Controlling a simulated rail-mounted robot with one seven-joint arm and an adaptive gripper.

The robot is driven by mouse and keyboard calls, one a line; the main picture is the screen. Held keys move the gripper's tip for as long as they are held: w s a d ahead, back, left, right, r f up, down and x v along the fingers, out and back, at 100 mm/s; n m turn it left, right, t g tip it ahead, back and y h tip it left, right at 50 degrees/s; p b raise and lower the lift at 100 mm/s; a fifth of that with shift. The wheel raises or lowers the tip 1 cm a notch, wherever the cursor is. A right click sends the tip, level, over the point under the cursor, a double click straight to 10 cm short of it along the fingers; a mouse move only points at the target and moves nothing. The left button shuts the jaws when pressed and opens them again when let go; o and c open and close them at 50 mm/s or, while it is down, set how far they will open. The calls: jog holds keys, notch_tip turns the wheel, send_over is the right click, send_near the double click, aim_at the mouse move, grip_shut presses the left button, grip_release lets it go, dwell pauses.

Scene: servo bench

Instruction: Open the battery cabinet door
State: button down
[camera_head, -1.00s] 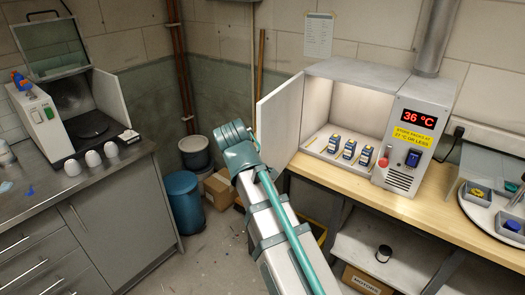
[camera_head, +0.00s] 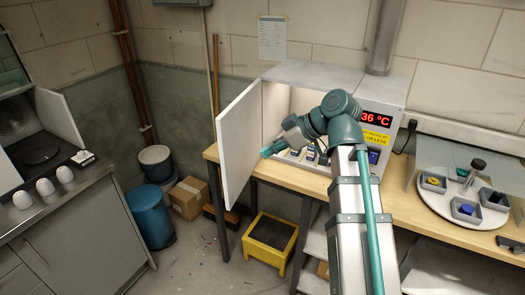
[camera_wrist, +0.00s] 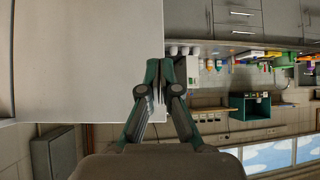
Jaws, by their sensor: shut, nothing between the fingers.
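The battery cabinet (camera_head: 310,73) is a white box on the wooden bench, with a red 36 °C display (camera_head: 376,118). Its white door (camera_head: 238,140) stands open on the left side, swung out toward me. My gripper (camera_head: 265,153) is in front of the cabinet opening, beside the door's inner side; whether it touches the door I cannot tell. In the wrist view my gripper (camera_wrist: 158,78) has its fingers together and empty, at the edge of the pale door panel (camera_wrist: 75,65). Several battery packs (camera_head: 309,155) stand inside, partly hidden by my arm.
A round turntable (camera_head: 450,207) with small trays sits on the bench at right. A steel counter (camera_head: 60,205) is at left.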

aim_at(226, 165)
jog(key=shift+w+a+r+p+x, duration=0.1)
jog(key=shift+a+r+p+x, duration=0.35)
jog(key=shift+x, duration=1.55)
jog(key=shift+w+a+r+p+x, duration=0.15)
jog(key=shift+p+x, duration=0.6)
jog(key=shift+x, duration=1.25)
jog(key=shift+w+a+r+p+x, duration=0.15)
jog(key=shift+r+p+x, duration=0.35)
jog(key=shift+x, duration=1.45)
jog(key=shift+f, duration=0.15)
